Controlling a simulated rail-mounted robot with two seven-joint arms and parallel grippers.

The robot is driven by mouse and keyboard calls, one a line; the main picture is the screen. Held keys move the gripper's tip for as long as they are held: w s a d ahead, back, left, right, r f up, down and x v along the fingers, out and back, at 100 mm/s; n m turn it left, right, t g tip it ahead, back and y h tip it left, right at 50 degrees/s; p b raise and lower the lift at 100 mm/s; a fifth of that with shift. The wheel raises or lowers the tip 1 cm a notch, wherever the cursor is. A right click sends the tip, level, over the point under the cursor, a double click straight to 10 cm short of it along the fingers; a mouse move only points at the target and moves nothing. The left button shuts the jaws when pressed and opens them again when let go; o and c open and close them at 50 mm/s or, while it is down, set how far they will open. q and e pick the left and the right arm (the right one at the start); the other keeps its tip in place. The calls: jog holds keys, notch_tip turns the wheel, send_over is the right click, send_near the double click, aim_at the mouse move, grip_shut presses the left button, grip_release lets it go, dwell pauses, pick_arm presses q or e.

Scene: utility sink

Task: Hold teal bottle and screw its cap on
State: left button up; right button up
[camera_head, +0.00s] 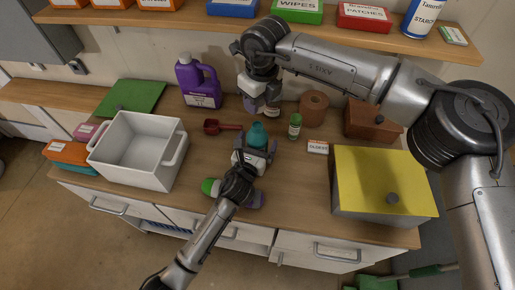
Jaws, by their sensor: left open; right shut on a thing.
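The teal bottle (258,134) stands on the wooden counter near the middle, its lower part hidden by my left gripper. My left gripper (256,146) is open, with its fingers on either side of the bottle; I cannot tell whether they touch it. My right gripper (261,104) is above and behind the bottle, apart from it. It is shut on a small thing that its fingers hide. I cannot make out the bottle's cap for certain.
A purple jug (197,84), red scoop (220,127), green bottle (295,126) and tape roll (313,105) stand around. A white bin (136,150) is left, a yellow-topped box (384,180) right. A green thing (209,187) lies beside my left wrist. A shelf (330,33) runs above.

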aim_at(256, 124)
dwell(0.3)
pick_arm(q)
jog(key=c, duration=1.4)
pick_arm(e)
jog(key=shift+f, duration=2.5)
